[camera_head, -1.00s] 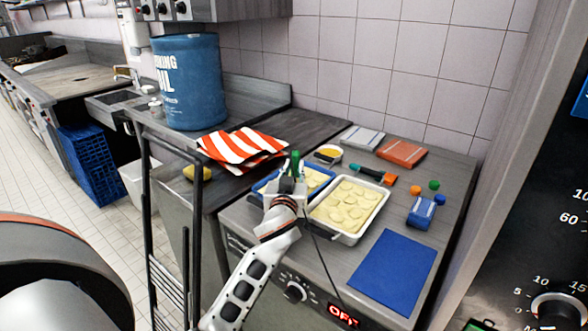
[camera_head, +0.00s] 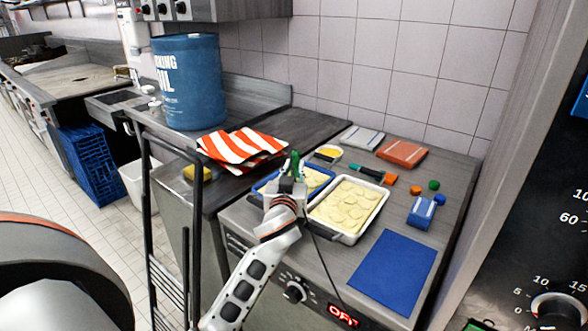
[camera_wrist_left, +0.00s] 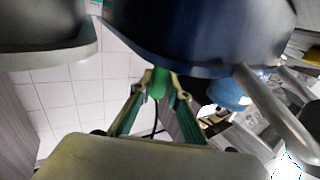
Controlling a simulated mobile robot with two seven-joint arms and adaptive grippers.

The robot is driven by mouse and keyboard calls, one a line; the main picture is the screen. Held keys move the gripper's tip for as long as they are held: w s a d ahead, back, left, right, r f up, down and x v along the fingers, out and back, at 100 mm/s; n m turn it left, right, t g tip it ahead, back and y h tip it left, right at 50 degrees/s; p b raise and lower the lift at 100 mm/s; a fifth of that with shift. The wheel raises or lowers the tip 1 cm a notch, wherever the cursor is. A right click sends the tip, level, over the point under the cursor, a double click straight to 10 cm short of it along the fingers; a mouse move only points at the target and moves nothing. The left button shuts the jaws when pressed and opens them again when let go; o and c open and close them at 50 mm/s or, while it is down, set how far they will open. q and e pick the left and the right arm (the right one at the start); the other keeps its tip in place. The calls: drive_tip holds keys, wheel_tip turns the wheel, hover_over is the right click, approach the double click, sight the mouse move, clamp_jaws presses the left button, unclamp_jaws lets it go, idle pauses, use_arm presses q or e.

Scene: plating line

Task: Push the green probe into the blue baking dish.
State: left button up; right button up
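The blue baking dish (camera_head: 261,187) holds pale round slices and stands on the worktop, partly hidden behind my left gripper. A dark blue rounded body, likely the dish, fills the top of the wrist view (camera_wrist_left: 200,35). Whether the probe tip touches the food is hidden. My right gripper is not in view.
A white tray of slices (camera_head: 375,222) stands right beside the dish. A blue mat (camera_head: 392,272), a blue block (camera_head: 421,212), small coloured caps and a striped cloth (camera_head: 240,148) lie around. A thin dark cable (camera_head: 318,245) runs down the worktop's front.

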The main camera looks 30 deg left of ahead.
use_arm(q)
drive_tip(key=o, duration=0.5)
drive_tip(key=v, duration=1.2)
